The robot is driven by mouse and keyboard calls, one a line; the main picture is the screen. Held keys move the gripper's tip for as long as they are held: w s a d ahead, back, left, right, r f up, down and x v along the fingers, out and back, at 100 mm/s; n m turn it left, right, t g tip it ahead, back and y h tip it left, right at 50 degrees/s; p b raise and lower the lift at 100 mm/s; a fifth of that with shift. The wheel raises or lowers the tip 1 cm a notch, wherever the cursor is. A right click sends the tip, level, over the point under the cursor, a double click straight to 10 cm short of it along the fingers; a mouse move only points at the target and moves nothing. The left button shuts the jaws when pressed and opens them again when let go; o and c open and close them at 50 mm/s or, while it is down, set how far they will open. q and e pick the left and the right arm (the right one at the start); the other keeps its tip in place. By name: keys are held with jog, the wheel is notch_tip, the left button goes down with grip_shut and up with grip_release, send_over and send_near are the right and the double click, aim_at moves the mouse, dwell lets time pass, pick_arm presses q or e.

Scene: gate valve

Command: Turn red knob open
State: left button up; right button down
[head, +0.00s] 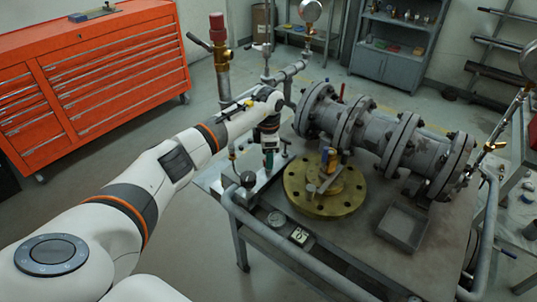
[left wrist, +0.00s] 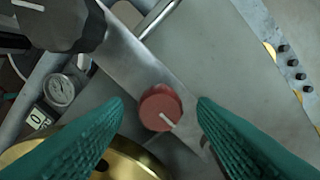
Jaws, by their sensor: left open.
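The red knob (left wrist: 160,107) is round with a white pointer line and sits on a grey metal plate (left wrist: 135,65) in the left wrist view. The line points toward the lower right. My left gripper (left wrist: 159,101) is open, with one green ribbed finger on each side of the knob and visible gaps on both sides. I cannot tell how far above the knob the fingertips are. In the head view my left gripper (head: 269,158) points down over the left end of the workbench (head: 345,235), and the arm and gripper hide the knob there. My right gripper is not in view.
A black knob (left wrist: 62,22) and a gauge (left wrist: 60,90) are near the red knob. A brass flange (head: 325,190), a big grey flanged pipe (head: 375,130) and an empty grey tray (head: 403,226) are to the right. A tube rail (head: 295,262) runs along the bench front.

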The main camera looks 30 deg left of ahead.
pick_arm(q)
jog(key=shift+f, duration=0.4)
jog(key=c, duration=1)
jog(key=shift+o, duration=0.2)
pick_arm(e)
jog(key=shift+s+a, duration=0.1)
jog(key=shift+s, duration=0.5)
